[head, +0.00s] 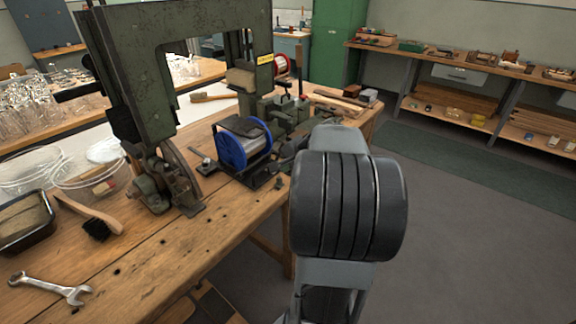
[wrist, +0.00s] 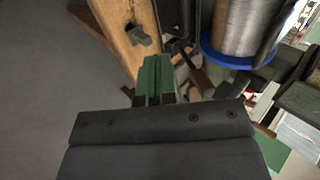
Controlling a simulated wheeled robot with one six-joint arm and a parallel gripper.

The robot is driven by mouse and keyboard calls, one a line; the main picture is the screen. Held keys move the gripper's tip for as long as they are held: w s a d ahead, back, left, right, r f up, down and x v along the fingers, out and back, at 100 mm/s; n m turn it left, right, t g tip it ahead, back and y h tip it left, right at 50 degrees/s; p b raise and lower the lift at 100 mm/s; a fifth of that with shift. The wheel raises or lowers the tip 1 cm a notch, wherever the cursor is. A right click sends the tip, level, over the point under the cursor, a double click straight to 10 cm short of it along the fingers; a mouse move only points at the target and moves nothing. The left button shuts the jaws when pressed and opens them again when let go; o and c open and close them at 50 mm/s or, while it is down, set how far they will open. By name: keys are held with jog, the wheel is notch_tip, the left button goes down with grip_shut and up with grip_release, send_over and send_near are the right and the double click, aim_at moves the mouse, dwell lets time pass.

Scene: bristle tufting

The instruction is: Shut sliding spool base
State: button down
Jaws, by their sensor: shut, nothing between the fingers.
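A spool of silvery wire with blue flanges (head: 232,152) stands on the workbench in the head view, left of my arm. It sits on a dark sliding base (head: 262,177) near the bench's front edge. In the wrist view the spool (wrist: 240,28) is at the top right, with part of the dark base (wrist: 172,18) to its left. My gripper (wrist: 156,62) is shut and empty, its green-faced fingers together near the base's edge. I cannot tell whether they touch it. In the head view my arm hides the gripper and the right end of the base.
A green machine frame (head: 125,75) rises behind and left of the spool. The floor to the right is open.

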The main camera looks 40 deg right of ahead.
jog(key=x, duration=0.5)
jog(key=shift+a+f+b, duration=0.1)
jog(key=shift+b, duration=0.25)
jog(key=w, duration=0.3)
jog(key=shift+a+f, duration=0.25)
jog(key=shift+f, duration=0.05)
jog(key=shift+w+a+f, duration=0.1)
jog(key=shift+w, duration=0.45)
